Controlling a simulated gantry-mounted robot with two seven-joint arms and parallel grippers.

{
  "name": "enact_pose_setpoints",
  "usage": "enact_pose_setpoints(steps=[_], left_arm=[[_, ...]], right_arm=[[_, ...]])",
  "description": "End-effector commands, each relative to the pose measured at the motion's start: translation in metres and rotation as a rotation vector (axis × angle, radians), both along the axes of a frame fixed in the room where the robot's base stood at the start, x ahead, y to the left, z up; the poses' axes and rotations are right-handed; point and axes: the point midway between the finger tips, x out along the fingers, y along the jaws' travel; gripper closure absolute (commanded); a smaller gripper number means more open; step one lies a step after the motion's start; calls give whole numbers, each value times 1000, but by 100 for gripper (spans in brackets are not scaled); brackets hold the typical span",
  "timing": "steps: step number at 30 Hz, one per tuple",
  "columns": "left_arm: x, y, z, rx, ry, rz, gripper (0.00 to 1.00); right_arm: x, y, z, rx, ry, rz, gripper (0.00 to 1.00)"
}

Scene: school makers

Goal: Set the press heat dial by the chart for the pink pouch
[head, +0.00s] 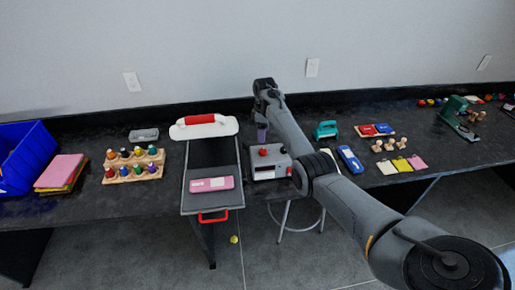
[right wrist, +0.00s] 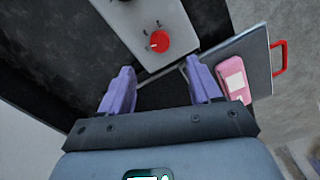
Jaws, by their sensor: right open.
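A pink pouch (head: 212,184) with a pale label lies on the press's dark tray (head: 208,206). It also shows in the right wrist view (right wrist: 233,78). The press's white upper part (head: 183,131) has a red handle. Beside it stands a pale control box (head: 270,171) with a red dial (head: 263,152). In the right wrist view the red dial (right wrist: 160,42) has a white mark toward its left, with small marks around it. My right gripper (head: 262,134) is open and empty; its purple fingers (right wrist: 160,90) are apart from the dial. I cannot make out a chart.
A rack of colored pegs (head: 133,169), stacked colored sheets (head: 59,172) and a blue bin (head: 24,158) stand at left. A red tray pull (head: 213,217) sticks out at the front.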

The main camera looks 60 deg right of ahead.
Motion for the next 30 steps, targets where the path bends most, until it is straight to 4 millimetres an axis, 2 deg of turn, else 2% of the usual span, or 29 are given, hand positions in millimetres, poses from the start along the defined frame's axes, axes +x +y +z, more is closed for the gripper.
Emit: enact_pose_setpoints(steps=[9,15,21,30], left_arm=[[1,2,-9,8,-3,-4,57],[1,2,-16,5,-2,-1,57],[0,0,-19,-2,0,3,57],[0,-1,-20,-7,1,5,57]], right_arm=[[0,1,-54,0,0,-1,37],[0,1,-81,-2,-1,-2,37],[1,0,-93,-3,-2,-3,37],[0,0,-95,-4,-3,-3,37]])
